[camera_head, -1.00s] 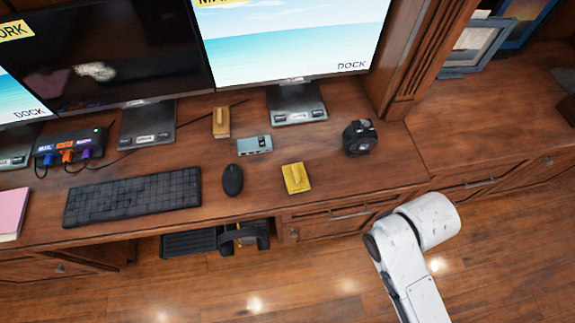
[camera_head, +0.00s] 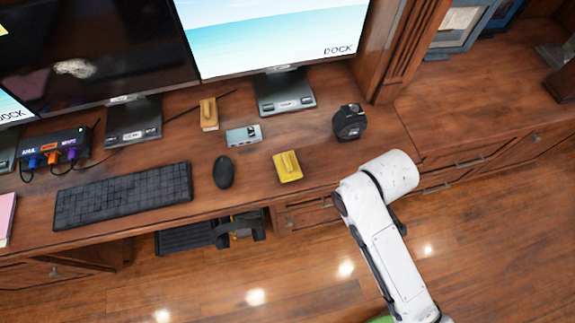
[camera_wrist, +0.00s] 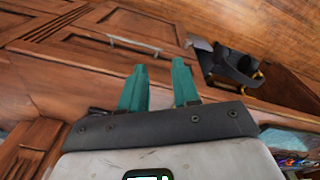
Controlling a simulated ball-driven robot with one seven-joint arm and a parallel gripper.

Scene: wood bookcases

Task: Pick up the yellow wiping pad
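The yellow wiping pad (camera_head: 287,166) lies flat on the desk, near its front edge, with a raised grip along its top. It stands apart from the mouse on its left. My gripper (camera_wrist: 160,70) shows in the wrist view as two teal fingers, spread with an empty gap between them. It faces wooden drawer fronts, and no pad shows in that view. In the head view only my white arm is seen, right of the pad and over the desk's front edge; the gripper itself is not seen there.
Near the pad are a black mouse (camera_head: 223,172), a small grey hub (camera_head: 244,135), a brown-and-yellow block (camera_head: 208,114) and a black tape-measure-like object (camera_head: 349,122). A keyboard (camera_head: 124,195) lies left; monitors (camera_head: 270,40) stand behind.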

